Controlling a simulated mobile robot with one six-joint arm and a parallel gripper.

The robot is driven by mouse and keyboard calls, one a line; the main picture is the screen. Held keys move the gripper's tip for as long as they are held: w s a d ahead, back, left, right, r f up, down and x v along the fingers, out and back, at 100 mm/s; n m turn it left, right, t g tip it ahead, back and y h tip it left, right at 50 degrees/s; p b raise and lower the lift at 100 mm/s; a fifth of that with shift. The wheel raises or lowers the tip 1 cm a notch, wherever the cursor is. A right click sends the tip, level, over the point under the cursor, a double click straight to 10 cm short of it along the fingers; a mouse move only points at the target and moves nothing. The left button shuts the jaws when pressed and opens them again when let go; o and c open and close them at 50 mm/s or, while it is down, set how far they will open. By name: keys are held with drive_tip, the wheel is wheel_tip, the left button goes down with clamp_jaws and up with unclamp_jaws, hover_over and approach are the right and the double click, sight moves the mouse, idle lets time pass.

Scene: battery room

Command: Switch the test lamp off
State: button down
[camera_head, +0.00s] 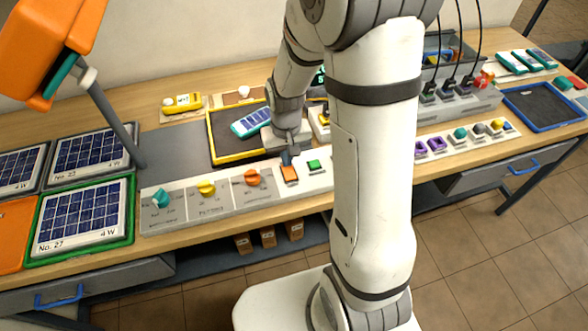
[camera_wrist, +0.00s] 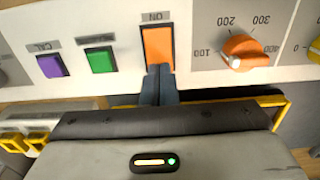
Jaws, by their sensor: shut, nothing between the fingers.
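The test lamp is likely the orange lamp head (camera_head: 45,45) on a grey post at the upper left; whether it is lit I cannot tell. A white control strip along the bench front carries an orange rectangular button (camera_head: 290,174), which also shows in the wrist view (camera_wrist: 157,45) with an upside-down "ON" label above it. My gripper (camera_head: 287,157) is shut and empty. In the wrist view my fingertips (camera_wrist: 159,70) are at the button's lower edge; whether they touch it I cannot tell.
A green button (camera_wrist: 100,60) and a purple button (camera_wrist: 51,66) sit left of the orange one in the wrist view. An orange dial (camera_wrist: 243,50) is to its right. A yellow-edged black tray (camera_head: 222,150) lies behind the strip. Solar panels (camera_head: 82,215) lie at left.

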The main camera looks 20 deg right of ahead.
drive_tip(key=shift+f+b, duration=0.4)
drive_tip(key=shift+f, duration=0.1)
drive_tip(key=shift+r+p, duration=2.55)
drive_tip(key=shift+r, duration=1.05)
drive_tip(key=s+d+r+t, duration=0.1)
drive_tip(key=s+r+t, duration=0.2)
drive_tip(key=s+r, duration=1.1)
drive_tip(key=shift+b+v, duration=0.35)
drive_tip(key=shift+v, duration=0.8)
